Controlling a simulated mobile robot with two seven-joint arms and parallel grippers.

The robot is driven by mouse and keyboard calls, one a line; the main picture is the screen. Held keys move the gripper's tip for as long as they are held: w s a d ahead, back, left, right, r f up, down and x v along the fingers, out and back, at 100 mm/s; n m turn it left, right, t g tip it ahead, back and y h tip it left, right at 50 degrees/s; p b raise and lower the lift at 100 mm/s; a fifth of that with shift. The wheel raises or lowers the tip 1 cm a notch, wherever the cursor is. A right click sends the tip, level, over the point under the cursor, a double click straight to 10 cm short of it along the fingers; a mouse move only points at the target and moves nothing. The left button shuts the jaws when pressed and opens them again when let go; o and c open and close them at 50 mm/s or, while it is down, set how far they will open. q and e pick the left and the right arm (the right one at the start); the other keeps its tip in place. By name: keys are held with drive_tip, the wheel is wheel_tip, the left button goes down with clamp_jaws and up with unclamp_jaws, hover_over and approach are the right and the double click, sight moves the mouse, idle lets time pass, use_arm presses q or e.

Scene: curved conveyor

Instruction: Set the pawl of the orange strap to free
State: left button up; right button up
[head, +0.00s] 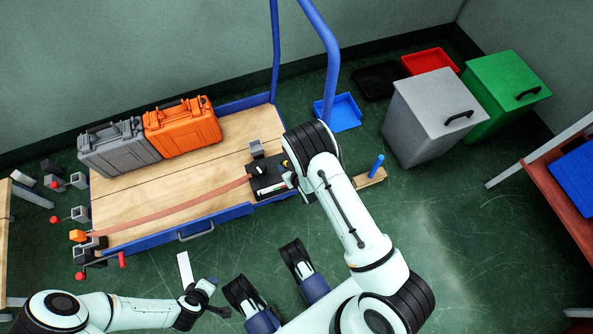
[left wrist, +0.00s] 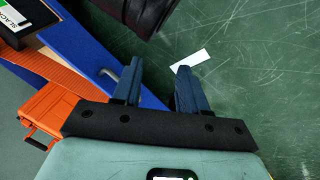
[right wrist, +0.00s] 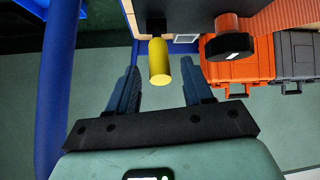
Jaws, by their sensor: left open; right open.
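The orange strap (head: 175,207) runs across the wooden deck of a blue cart to a black unit (head: 262,182) at the right end. A yellow cylindrical handle (right wrist: 159,62) sticks out of that unit in the right wrist view; I cannot tell its setting. My right gripper (right wrist: 160,88) is open, its fingers to either side of the handle's end with gaps showing; whether they reach around it is unclear. The head view mostly hides this gripper behind my arm. My left gripper (left wrist: 153,82) is open and empty, in front of the cart. The strap (left wrist: 72,65) also shows in the left wrist view.
A grey case (head: 118,150) and an orange case (head: 182,127) stand at the deck's back. A black round knob (right wrist: 232,40) sits beside the yellow handle. A blue upright post (right wrist: 58,90) stands close to my right gripper's left side. A white card (left wrist: 190,60) shows near my left gripper.

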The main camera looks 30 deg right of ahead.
use_arm(q)
drive_tip(key=shift+g+h, duration=0.4)
drive_tip(key=shift+g, duration=0.2)
drive_tip(key=s+r, duration=0.1)
drive_tip(key=s+d+r+p, duration=0.1)
drive_tip(key=s, duration=0.1)
drive_tip(key=s+d+r+p, duration=0.1)
drive_tip(key=shift+s+d+r, duration=0.1)
drive_tip(key=shift+s+d, duration=0.05)
drive_tip(key=shift+s, duration=0.1)
use_arm(e)
drive_tip(key=v, duration=1)
drive_tip(key=shift+f, duration=0.1)
